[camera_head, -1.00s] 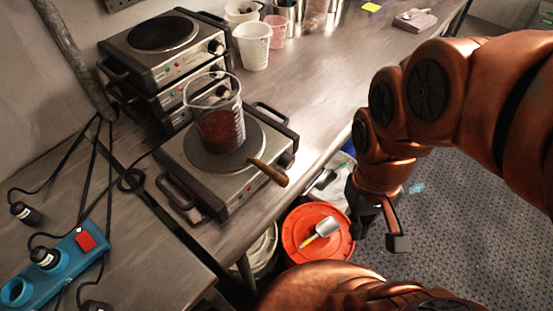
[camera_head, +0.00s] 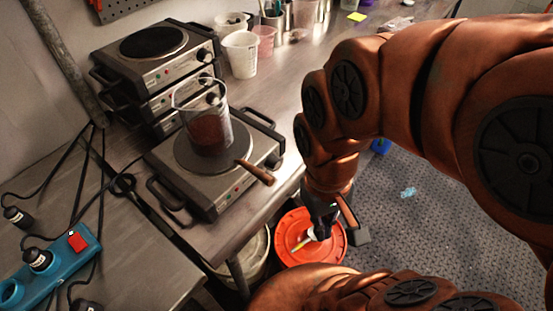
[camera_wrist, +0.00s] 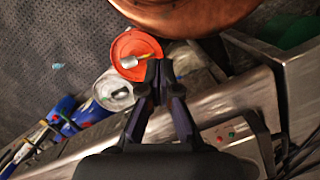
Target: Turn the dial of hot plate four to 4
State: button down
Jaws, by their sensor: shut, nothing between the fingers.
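A single hot plate (camera_head: 222,190) stands on the metal bench with a glass beaker (camera_head: 211,132) of dark red-brown liquid on it. Its front, with small indicator lights, faces the aisle; its dial is not clear behind a brown handle (camera_head: 256,172). Several more hot plates (camera_head: 150,75) are stacked behind it, with dials on their right fronts. I cannot read which is number four. My gripper (camera_head: 322,230) points down beyond the bench edge, apart from the hot plates. In the wrist view, my gripper (camera_wrist: 159,75) is shut and empty, with a hot plate front (camera_wrist: 222,133) at lower right.
An orange-lidded bucket (camera_head: 290,248) with a scoop on it stands below the bench edge, behind my gripper. White and pink cups (camera_head: 241,55) stand at the back. A blue power strip (camera_head: 62,262) and cables lie at left. The floor at right is mostly clear.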

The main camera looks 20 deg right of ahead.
aim_at(273, 162)
jog(key=z, duration=0.45)
jog(key=k, duration=1.1)
jog(key=u, duration=0.25)
